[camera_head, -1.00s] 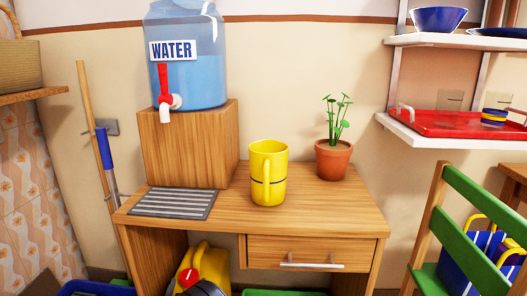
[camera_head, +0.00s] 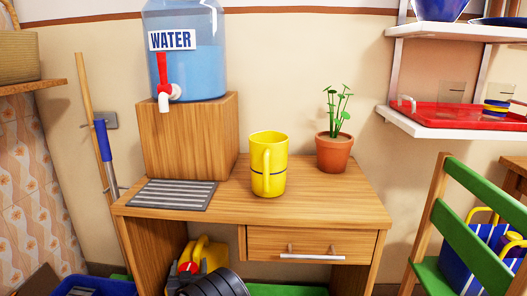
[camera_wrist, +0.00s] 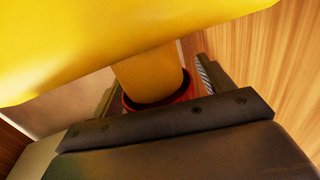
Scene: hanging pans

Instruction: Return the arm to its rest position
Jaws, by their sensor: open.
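In the wrist view my gripper (camera_wrist: 157,88) shows its dark palm bar, with one finger at each side, set apart. A yellow object (camera_wrist: 90,40) fills the upper part of that view, very close. A yellow, tube-like part of it runs down between the fingers to a red ring (camera_wrist: 184,95). I cannot tell whether the fingers touch it. In the head view a yellow container (camera_head: 207,250) with a red part stands in the opening under the desk. My dark arm shows in front of it at the bottom edge, and my fingertips cannot be made out there.
The wooden desk (camera_head: 225,215) holds a yellow mug (camera_head: 268,170), a potted plant (camera_head: 334,152) and a grey striped mat (camera_head: 172,195). A water dispenser (camera_head: 190,60) stands on a wooden block (camera_head: 185,140). A green chair (camera_head: 478,235) is at right, a blue bin (camera_head: 90,289) at lower left.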

